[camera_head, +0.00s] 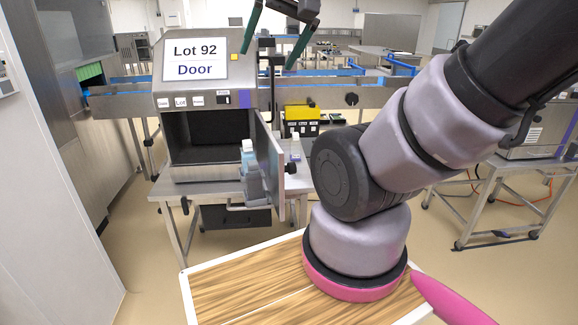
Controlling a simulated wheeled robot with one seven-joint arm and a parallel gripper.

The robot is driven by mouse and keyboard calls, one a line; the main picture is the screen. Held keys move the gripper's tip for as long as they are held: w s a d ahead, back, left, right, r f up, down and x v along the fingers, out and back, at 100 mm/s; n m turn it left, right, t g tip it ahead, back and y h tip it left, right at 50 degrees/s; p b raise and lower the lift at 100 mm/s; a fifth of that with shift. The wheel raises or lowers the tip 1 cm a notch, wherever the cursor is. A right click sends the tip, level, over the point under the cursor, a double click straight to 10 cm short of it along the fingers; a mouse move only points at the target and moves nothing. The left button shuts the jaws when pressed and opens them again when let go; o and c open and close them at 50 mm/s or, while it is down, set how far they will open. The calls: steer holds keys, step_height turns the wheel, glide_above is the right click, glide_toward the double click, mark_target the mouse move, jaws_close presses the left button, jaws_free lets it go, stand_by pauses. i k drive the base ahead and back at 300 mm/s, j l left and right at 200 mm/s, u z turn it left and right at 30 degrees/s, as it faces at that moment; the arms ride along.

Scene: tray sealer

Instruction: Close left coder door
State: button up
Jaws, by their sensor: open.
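The coder (165,103) is a grey metal box on a stand, left of centre, with a display reading "Lot 92 Door". Its dark chamber (190,135) is exposed at the front. The coder door (272,165) stands open at the right side of the chamber, swung out toward me and seen nearly edge-on. Light blue and white parts show beside its inner face. My gripper (268,60) hangs at the top of the view, above the door and right of the display. Its two green-lined fingers are apart with nothing between them.
A blue conveyor (125,80) runs behind the coder. A yellow and black box (301,120) stands right of the door. The metal table (165,188) carries the coder. A steel cart (500,170) stands at the right. Open floor lies at the left front.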

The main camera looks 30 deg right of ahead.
mark_target(270, 157)
steer(key=k+l+u, duration=0.1)
steer(key=l, duration=0.3)
steer(key=k+l, duration=0.3)
steer(key=k+l+u, duration=0.15)
steer(key=l, duration=0.35)
steer(key=k+l, duration=0.25)
steer(key=l+u, duration=0.05)
steer(key=l, duration=0.05)
